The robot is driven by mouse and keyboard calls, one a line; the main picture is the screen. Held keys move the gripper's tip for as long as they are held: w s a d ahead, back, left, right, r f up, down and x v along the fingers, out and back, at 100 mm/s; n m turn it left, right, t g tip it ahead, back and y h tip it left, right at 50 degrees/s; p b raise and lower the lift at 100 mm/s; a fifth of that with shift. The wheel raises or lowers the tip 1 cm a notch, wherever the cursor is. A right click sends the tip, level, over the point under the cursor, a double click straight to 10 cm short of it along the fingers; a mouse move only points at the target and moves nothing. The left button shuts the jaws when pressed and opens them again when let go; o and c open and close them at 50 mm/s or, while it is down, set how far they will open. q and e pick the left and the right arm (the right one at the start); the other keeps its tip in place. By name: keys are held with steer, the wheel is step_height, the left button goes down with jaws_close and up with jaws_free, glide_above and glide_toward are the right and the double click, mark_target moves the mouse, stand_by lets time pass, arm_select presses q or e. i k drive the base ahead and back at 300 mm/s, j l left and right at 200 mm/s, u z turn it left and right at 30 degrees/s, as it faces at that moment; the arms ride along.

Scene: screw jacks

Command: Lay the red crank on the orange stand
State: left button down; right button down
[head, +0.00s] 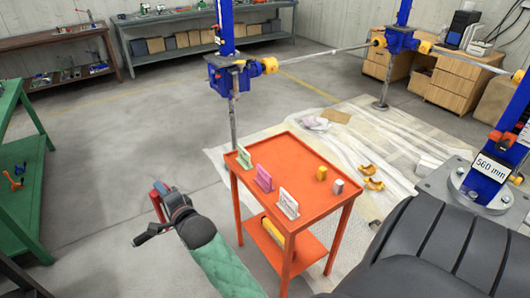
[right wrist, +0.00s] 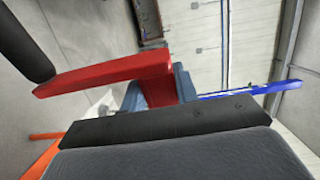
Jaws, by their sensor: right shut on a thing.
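The red crank (head: 156,202) is held in my right gripper (head: 168,203), left of the orange stand in the head view. In the right wrist view the crank (right wrist: 105,75) shows as a red bar, with a red block between the blue-grey fingers and a black handle at upper left. The orange stand (head: 325,207) has a flat top and a lower shelf. The crank is beside the stand, apart from its top. My left gripper is not in view.
On the stand top are a pale green piece (head: 244,158), a pink piece (head: 264,179), a white piece (head: 288,203), a yellow cylinder (head: 321,173) and a grey cylinder (head: 338,187). Bare top lies between them. A green workbench (head: 22,195) stands at left.

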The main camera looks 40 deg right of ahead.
mark_target(300, 183)
steer(key=i+z, duration=0.25)
steer(key=i, duration=0.5)
steer(key=i+j+z, duration=0.2)
steer(key=i, duration=0.5)
steer(key=i+l+z, duration=0.1)
steer(key=i+z, duration=0.7)
steer(key=i+j+z, duration=0.25)
steer(key=i+z, duration=0.15)
steer(key=z, duration=1.75)
steer(key=k+j+z, duration=0.6)
steer(key=k+j, duration=0.2)
steer(key=j, duration=0.1)
